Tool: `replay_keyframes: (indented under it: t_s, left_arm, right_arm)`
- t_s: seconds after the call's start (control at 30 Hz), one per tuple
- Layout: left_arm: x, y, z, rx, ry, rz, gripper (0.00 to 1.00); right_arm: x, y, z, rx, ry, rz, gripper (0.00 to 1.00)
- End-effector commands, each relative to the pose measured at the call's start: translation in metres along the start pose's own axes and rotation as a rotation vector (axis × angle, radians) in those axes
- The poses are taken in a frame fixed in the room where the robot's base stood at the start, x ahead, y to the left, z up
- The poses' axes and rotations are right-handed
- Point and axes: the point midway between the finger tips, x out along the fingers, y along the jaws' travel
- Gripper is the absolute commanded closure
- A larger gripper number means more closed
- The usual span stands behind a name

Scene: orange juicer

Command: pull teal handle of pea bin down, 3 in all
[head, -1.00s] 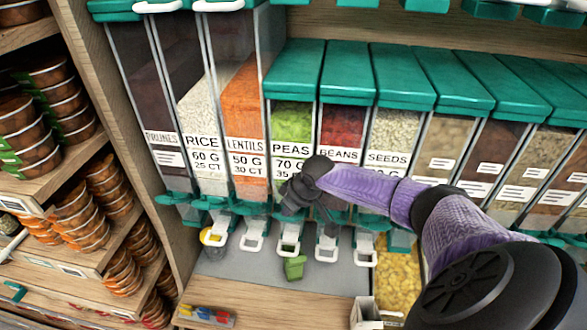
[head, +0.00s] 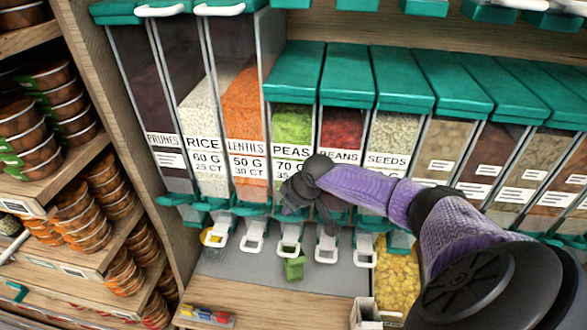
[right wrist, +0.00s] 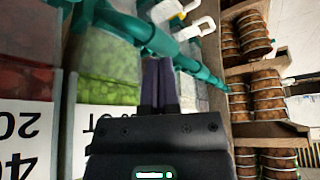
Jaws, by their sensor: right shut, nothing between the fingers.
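The pea bin (head: 292,128) holds green peas behind a clear front and carries a PEAS label. Its teal spout with a white loop handle (head: 289,238) shows below the bin. A small green cup (head: 294,268) stands on the grey shelf under it. My right gripper (head: 292,203) is shut and empty, in front of the lower pea bin by the teal handle part. Whether it touches the handle cannot be told. In the right wrist view the closed fingers (right wrist: 158,85) point toward the teal bar (right wrist: 175,50), with peas behind at left. My left gripper is not in view.
Lentils (head: 240,130) and rice (head: 200,120) bins stand to the left, beans (head: 342,130) and seeds (head: 393,135) bins to the right, each with a similar handle. Stacked brown tubs (head: 85,205) fill the left shelves. A yellow-filled bin (head: 397,280) is at lower right.

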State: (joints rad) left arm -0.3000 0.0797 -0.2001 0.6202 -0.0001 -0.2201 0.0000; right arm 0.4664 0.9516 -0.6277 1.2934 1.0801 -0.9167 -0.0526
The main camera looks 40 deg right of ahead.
Motion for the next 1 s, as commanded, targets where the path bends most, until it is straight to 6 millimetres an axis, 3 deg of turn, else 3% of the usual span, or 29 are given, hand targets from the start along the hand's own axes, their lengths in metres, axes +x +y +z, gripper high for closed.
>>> replay_keyframes:
  t_s: [1.0]
  left_arm:
    - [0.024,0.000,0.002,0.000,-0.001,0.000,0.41]
  right_arm:
    - [0.038,-0.007,0.024,-0.001,-0.002,0.001,1.00]
